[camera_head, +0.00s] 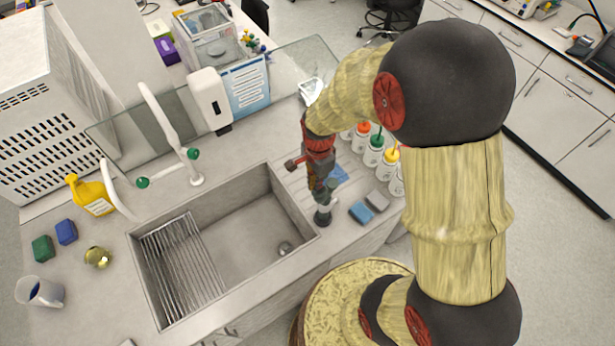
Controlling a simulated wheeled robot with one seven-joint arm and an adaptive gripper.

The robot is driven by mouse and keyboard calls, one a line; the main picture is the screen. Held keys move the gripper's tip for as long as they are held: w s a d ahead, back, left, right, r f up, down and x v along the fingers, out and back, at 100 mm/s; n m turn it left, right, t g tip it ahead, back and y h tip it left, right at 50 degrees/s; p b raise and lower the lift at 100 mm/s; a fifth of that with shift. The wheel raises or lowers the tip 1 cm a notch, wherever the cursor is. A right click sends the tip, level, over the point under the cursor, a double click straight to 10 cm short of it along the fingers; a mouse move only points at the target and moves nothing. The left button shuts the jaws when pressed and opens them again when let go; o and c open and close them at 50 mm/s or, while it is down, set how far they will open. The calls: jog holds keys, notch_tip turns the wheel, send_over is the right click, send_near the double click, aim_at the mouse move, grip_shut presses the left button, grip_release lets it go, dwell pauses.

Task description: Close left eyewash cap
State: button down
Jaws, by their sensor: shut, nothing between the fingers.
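My gripper (322,190) is at the end of the arm, pointing down at the right rim of the sink. Its fingers are small and dark here and are shut with nothing held. A dark, round-based fixture (322,216) stands on the counter right under the fingertips; it may be the eyewash. My gripper overlaps its upper part, so I cannot make out the left cap, or whether it is open or shut. I cannot tell if the fingers touch the fixture.
The sink (270,225) with a drain rack (182,262) lies left of my gripper. A white tap (165,125) with green knobs stands behind it. A glass screen (130,135) runs behind.

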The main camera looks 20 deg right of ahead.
jog(key=shift+s+d+r, duration=0.15)
jog(key=shift+s+d, duration=0.25)
jog(key=shift+s, duration=0.4)
jog(key=shift+f, duration=0.25)
jog(key=shift+f+b, duration=0.3)
jog(key=shift+f, duration=0.05)
jog(key=shift+f+b, duration=0.3)
jog(key=shift+f, duration=0.15)
jog(key=shift+r, duration=0.15)
jog(key=shift+r+p, duration=2.5)
jog(key=shift+r, duration=0.95)
